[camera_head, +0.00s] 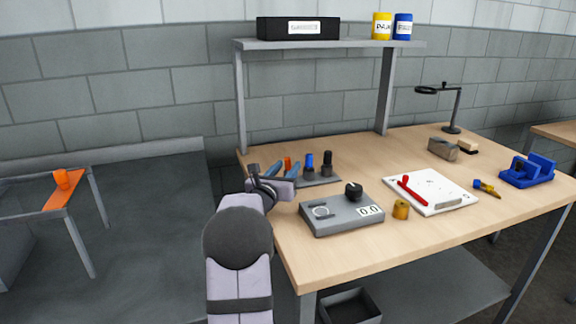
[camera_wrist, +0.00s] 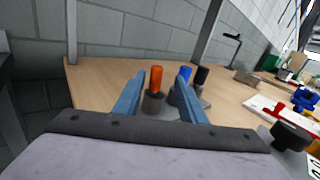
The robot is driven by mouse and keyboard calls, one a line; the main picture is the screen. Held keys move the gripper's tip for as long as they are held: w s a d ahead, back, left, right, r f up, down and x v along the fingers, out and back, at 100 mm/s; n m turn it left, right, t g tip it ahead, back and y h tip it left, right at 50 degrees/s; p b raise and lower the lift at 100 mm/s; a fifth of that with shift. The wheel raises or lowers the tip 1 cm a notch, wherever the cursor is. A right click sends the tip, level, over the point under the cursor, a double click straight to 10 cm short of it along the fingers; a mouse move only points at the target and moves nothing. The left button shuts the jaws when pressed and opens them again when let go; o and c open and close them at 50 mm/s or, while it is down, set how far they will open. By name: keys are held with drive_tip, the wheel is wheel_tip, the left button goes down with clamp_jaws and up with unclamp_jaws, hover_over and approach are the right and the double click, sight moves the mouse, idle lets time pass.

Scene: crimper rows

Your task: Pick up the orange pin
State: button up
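The orange pin (camera_wrist: 157,78) stands upright in a dark round holder (camera_wrist: 153,102) on a grey plate on the workbench. In the wrist view it shows between the two blue fingers of my gripper (camera_wrist: 156,88), which is open and apart from it on both sides. In the head view my gripper (camera_head: 280,170) is at the bench's left part, and only a small bit of the orange pin (camera_head: 288,163) shows behind the fingers. A blue pin (camera_head: 309,162) and a black pin (camera_head: 327,162) stand in line to its right.
A grey device (camera_head: 340,214) with a black knob lies in front of the pins. A white board (camera_head: 452,190) with a red tool is further right. A shelf post (camera_head: 240,105) rises at the back left.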

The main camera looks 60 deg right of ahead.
drive_tip(key=shift+w+d+f+p, duration=0.1)
drive_tip(key=shift+w+d+p, duration=0.25)
drive_tip(key=shift+d, duration=0.85)
drive_tip(key=shift+w+d+p, duration=0.15)
drive_tip(key=shift+d+p, duration=0.4)
drive_tip(key=shift+d, duration=0.6)
drive_tip(key=shift+w+d+f+p, duration=0.1)
drive_tip(key=shift+w+d+p, duration=0.25)
drive_tip(key=shift+d, duration=0.85)
drive_tip(key=shift+s, duration=0.1)
drive_tip(key=shift+c, duration=0.2)
clamp_jaws()
